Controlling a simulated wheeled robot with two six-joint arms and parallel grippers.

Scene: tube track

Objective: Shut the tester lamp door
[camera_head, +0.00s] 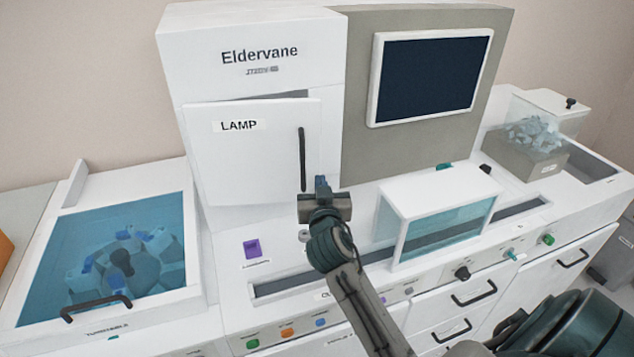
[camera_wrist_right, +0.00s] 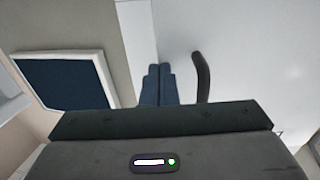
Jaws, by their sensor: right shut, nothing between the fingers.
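The white lamp door (camera_head: 245,160), marked LAMP, is on the front of the tall white tester cabinet. It stands slightly ajar, with a dark gap along its top edge. Its dark vertical handle (camera_head: 302,160) is near its right edge and also shows in the right wrist view (camera_wrist_right: 202,75). My right gripper (camera_head: 321,183) is shut and empty, at the lower right edge of the door, just below and right of the handle. In the right wrist view its blue fingertips (camera_wrist_right: 158,72) are together beside the handle. I cannot tell whether they touch the door. My left gripper is out of view.
A clear-fronted white box (camera_head: 440,210) stands on the counter right of my gripper. A dark screen (camera_head: 428,78) is right of the lamp cabinet. A blue-lidded turntable (camera_head: 105,250) is at the left. A clear bin (camera_head: 540,125) stands at the far right.

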